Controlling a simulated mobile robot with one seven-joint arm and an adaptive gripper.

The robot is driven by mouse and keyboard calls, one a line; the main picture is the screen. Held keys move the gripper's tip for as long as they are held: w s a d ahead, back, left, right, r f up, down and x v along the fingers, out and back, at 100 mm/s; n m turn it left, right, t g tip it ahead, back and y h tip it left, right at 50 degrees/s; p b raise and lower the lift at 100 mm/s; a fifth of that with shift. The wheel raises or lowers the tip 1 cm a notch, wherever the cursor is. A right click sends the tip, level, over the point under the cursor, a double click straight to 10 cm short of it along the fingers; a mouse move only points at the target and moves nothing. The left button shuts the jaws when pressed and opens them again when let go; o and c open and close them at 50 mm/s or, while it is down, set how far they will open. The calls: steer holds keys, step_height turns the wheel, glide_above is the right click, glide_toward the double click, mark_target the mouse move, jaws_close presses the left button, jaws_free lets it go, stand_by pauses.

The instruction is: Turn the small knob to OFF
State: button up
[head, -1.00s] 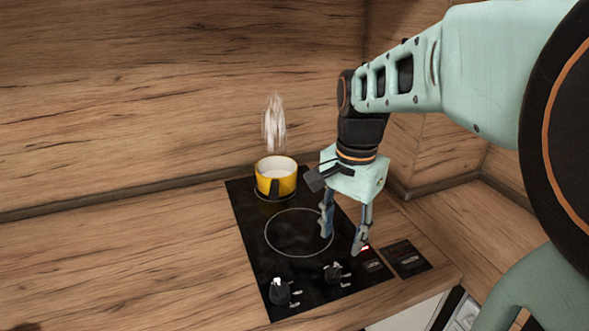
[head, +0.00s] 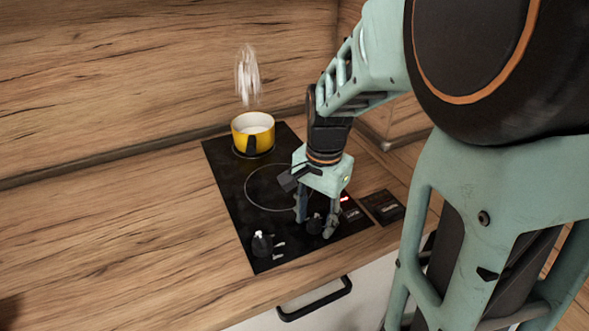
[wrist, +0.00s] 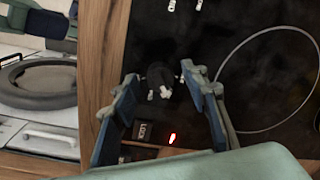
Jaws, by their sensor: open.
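The black cooktop (head: 228,180) has two black knobs near its front edge. The small knob (head: 315,224) is at the right, between the fingers of my gripper (head: 316,227) in the head view. The wrist view shows the small knob (wrist: 158,76) between my two open fingers (wrist: 160,90), with white marks around it. The fingers point down at it; I cannot tell whether they touch it. The knob's exact setting is too small to read. The other knob (head: 262,245) stands to the left, with a white pointer on top.
A yellow pot (head: 252,133) steams on the back burner. A red light (head: 346,199) glows beside a dark panel, with another dark panel (head: 383,207) to its right. Wooden counter (head: 130,220) lies clear at the left. A black drawer handle (head: 315,298) is below the front edge.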

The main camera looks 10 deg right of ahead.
steer(key=shift+c, duration=0.2)
jaws_close()
steer(key=shift+n, duration=0.4)
steer(key=n, duration=0.4)
steer(key=shift+n, duration=0.3)
steer(key=n, duration=0.4)
steer(key=shift+w+p, duration=0.1)
steer(key=shift+p, duration=0.2)
steer(key=shift+n, duration=0.4)
steer(key=shift+o, duration=0.2)
jaws_free()
